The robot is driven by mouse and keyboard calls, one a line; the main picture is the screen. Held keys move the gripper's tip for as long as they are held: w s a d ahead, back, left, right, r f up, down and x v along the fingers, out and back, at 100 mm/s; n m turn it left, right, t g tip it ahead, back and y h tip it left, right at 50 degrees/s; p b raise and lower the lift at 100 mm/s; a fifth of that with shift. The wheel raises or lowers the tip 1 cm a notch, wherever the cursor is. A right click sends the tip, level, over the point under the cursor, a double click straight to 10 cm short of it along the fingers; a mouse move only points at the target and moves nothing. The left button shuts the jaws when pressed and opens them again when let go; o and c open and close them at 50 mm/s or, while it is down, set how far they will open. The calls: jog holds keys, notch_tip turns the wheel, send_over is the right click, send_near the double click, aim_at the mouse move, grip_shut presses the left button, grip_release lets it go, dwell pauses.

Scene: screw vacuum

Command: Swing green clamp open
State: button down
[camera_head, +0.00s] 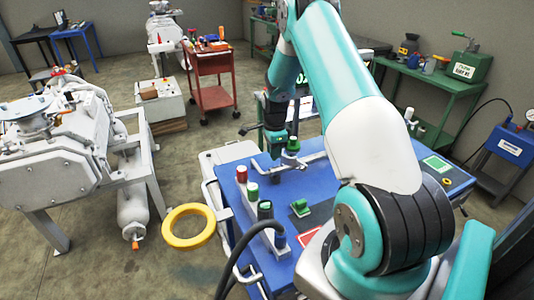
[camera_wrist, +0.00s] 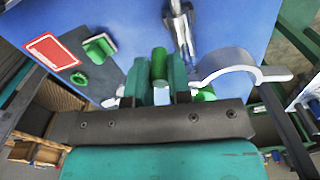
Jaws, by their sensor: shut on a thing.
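The green clamp shows in the head view as a green knob (camera_head: 293,145) with a grey metal bar at the far edge of the blue table (camera_head: 243,205). My gripper (camera_head: 279,143) is down at that spot, and the arm hides part of the area. In the wrist view my gripper (camera_wrist: 160,88) has its two teal fingers on either side of the upright green handle (camera_wrist: 159,63) and is shut on it. A curved grey metal piece (camera_wrist: 240,66) reaches to the right beside the fingers.
A green block handle (camera_head: 300,207), also in the wrist view (camera_wrist: 99,47), sits on the table near a red-and-white label (camera_wrist: 51,52). Several coloured-cap posts (camera_head: 252,191) line the left edge. A yellow ring (camera_head: 188,226) lies at the left. A white machine (camera_head: 65,140) stands farther left.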

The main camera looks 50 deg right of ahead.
jog(key=shift+d+r, duration=0.15)
jog(key=shift+d, duration=0.05)
jog(key=c, duration=1.1)
grip_release()
jog(key=shift+o, duration=0.2)
jog(key=shift+a, duration=0.1)
notch_tip(320, 180, up, 17)
jog(key=b, duration=0.4)
jog(key=shift+r, duration=0.15)
jog(key=shift+c, duration=0.2)
